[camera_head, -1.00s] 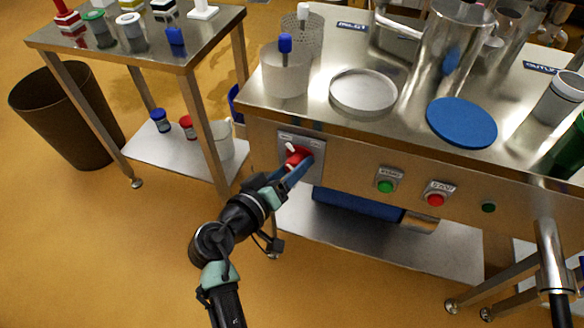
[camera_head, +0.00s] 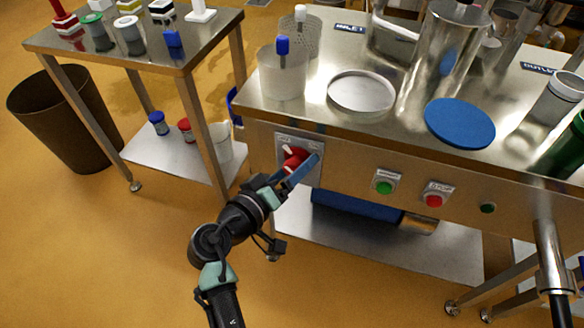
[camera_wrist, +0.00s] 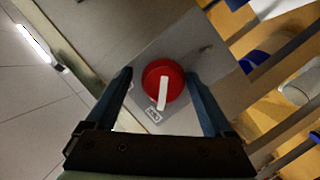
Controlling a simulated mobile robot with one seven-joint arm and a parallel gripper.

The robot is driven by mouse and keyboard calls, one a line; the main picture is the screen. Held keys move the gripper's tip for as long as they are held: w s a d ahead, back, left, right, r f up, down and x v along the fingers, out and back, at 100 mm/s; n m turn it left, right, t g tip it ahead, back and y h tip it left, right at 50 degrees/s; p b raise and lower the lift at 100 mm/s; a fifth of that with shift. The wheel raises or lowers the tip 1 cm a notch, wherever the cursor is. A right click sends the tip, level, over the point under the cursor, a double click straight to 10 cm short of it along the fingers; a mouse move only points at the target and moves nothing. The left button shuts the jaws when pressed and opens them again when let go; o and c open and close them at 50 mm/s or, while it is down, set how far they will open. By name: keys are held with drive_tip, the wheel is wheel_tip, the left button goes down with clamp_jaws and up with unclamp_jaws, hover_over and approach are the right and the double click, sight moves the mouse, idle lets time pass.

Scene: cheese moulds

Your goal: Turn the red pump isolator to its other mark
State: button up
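The red pump isolator (camera_head: 295,158) is a round red knob with a white bar, on a grey plate (camera_head: 312,178) at the left of the steel bench's front. In the wrist view the red knob (camera_wrist: 158,74) sits between my fingers, its white bar (camera_wrist: 162,92) pointing at a small label (camera_wrist: 153,115) on the plate. My gripper (camera_wrist: 158,74) is open, one blue finger on each side of the knob with a visible gap. In the head view my gripper (camera_head: 301,169) is at the plate and partly hides the knob. Two small labels show at the plate's top, too small to read.
A green button (camera_head: 384,187) and a red button (camera_head: 434,200) are to the right on the same front. A side table (camera_head: 195,50) with moulds stands at left, a brown bin (camera_head: 65,120) beyond it. The floor around my arm is clear.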

idle(0.3)
drive_tip(key=shift+s+a, duration=0.2)
drive_tip(key=shift+a, duration=0.05)
drive_tip(key=p+v, duration=0.2)
drive_tip(key=v, duration=1)
drive_tip(key=shift+s, duration=0.2)
drive_tip(key=shift+r, duration=0.1)
